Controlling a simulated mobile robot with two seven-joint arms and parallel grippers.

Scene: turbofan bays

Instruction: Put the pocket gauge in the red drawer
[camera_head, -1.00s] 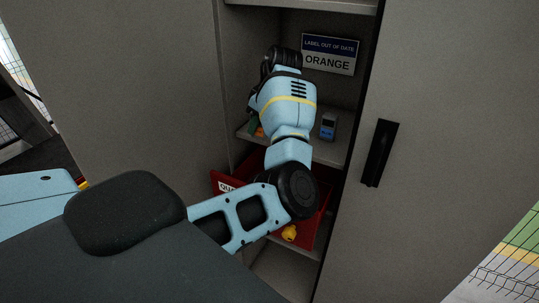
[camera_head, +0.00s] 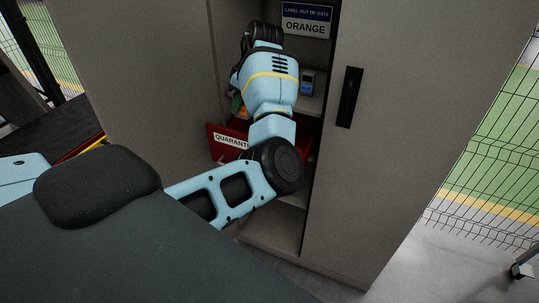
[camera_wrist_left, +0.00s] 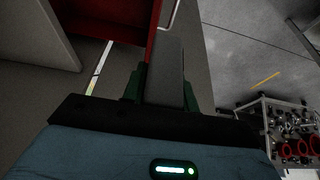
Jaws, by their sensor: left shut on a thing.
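The red drawer (camera_head: 213,131) sticks out of the grey cabinet below a shelf, with a white label partly reading QUARANTINE. Its red wall (camera_wrist_left: 118,18) also shows at the top of the left wrist view. My left arm reaches into the cabinet above the drawer and covers much of it. My left gripper (camera_wrist_left: 160,90) has dark green fingers, shut on a plain grey block (camera_wrist_left: 165,65); I cannot tell whether this is the pocket gauge. In the head view the fingers are mostly hidden behind the arm. A small blue-grey device with a screen (camera_head: 307,83) stands on the shelf. My right gripper is out of view.
A sign reading LABEL OUT OF DATE, ORANGE (camera_head: 306,20) is on the cabinet's back wall. A cabinet door with a black handle (camera_head: 348,97) stands right of the opening.

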